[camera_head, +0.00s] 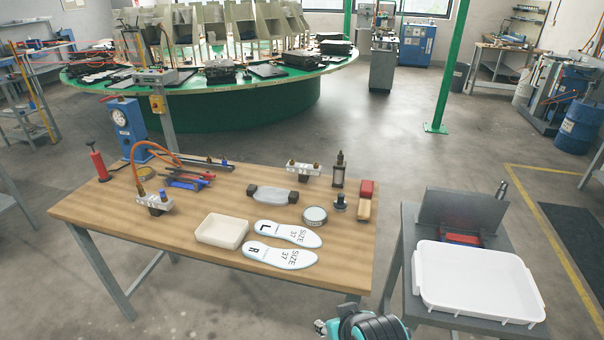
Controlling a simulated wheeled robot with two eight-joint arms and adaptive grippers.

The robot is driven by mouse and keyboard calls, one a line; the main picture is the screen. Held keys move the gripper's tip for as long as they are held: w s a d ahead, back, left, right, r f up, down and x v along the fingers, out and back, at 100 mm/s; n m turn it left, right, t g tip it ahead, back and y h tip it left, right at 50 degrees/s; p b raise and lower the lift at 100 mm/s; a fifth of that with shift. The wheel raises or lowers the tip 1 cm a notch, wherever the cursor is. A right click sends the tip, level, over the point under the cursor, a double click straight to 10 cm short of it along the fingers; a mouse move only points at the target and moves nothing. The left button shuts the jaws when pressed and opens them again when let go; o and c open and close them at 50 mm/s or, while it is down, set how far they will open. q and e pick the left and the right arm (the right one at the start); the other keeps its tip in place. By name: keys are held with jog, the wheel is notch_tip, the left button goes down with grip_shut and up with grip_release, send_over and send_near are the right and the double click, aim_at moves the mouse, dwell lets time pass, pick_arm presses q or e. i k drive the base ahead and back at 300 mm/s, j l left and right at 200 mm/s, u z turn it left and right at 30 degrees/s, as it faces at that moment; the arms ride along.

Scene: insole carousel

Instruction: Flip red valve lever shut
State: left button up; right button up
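No red valve lever can be told apart for certain at this size. A small metal manifold (154,205) with brass fittings and an orange hose (139,158) stands at the table's left front. A second manifold block (303,171) with brass fittings stands at the back middle. A blue box with a round gauge (128,125) stands behind the left back edge. A teal and black part of my own arm shows at the bottom edge, right of the middle. No fingertips of either gripper are visible.
The wooden table (120,205) also bears a red hand pump (98,162), red-handled pliers (198,175), a cream tray (222,231), two white insoles (280,255) and a red-topped block (366,190). A grey side table bears a white tray (478,283). A green carousel (240,105) stands behind.

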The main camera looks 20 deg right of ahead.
aim_at(118, 96)
jog(key=j+u, duration=0.2)
jog(key=u, duration=0.3)
jog(key=i+j, duration=0.15)
jog(key=i, duration=0.65)
jog(key=i+j, duration=0.15)
jog(key=i, duration=0.65)
